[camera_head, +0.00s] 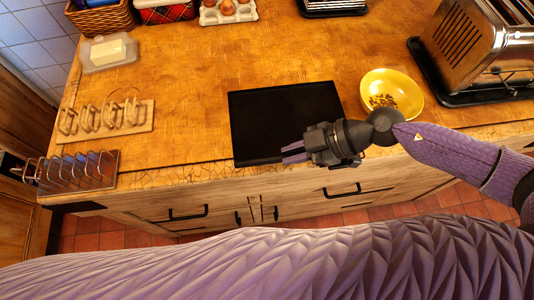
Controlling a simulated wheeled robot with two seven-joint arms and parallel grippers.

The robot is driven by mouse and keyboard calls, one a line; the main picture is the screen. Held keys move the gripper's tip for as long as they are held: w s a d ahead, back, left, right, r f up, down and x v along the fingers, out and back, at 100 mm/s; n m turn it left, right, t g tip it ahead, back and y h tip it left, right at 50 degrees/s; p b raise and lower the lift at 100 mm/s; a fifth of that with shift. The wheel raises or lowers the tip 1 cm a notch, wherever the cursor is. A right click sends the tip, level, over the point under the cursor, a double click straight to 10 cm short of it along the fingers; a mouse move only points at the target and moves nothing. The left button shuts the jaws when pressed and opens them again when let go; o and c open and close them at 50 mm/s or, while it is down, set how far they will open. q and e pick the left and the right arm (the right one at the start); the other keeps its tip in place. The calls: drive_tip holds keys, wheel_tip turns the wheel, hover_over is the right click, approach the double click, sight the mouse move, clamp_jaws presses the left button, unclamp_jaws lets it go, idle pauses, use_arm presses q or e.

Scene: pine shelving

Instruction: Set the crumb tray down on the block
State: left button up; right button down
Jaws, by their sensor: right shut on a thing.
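The crumb tray (275,112) is a flat, black, rectangular tray near the front edge of the wooden block top (190,90). My right gripper (294,152) is shut on the tray at its front right part, and the wrist hides that corner. The tray looks level and close to the top. I cannot tell whether it touches the wood or hovers just above it. My left gripper is not in view.
A yellow bowl (410,82) with brown bits stands right of the tray, near my right wrist. A toaster (468,42) stands farther right. Two toast racks (135,117) (78,172) and a butter dish (108,52) are left. Wood between them and the tray is clear.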

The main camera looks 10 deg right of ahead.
sight(292, 170)
drive_tip(key=f+b, duration=0.1)
drive_tip(key=f, duration=0.2)
drive_tip(key=f+b, duration=0.1)
drive_tip(key=f, duration=0.1)
drive_tip(key=f+b, duration=0.2)
drive_tip(key=f, duration=0.1)
drive_tip(key=shift+d+f, duration=0.25)
drive_tip(key=shift+f, duration=0.05)
drive_tip(key=shift+r, duration=0.15)
drive_tip(key=c, duration=0.7)
unclamp_jaws()
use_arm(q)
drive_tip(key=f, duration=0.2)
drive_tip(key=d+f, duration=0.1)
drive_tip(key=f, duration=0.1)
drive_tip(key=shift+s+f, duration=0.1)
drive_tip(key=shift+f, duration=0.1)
use_arm(e)
drive_tip(key=shift+o, duration=0.2)
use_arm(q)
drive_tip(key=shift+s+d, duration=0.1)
use_arm(e)
drive_tip(key=p+v, duration=0.2)
drive_tip(key=v, duration=1)
drive_tip(key=shift+r, duration=0.1)
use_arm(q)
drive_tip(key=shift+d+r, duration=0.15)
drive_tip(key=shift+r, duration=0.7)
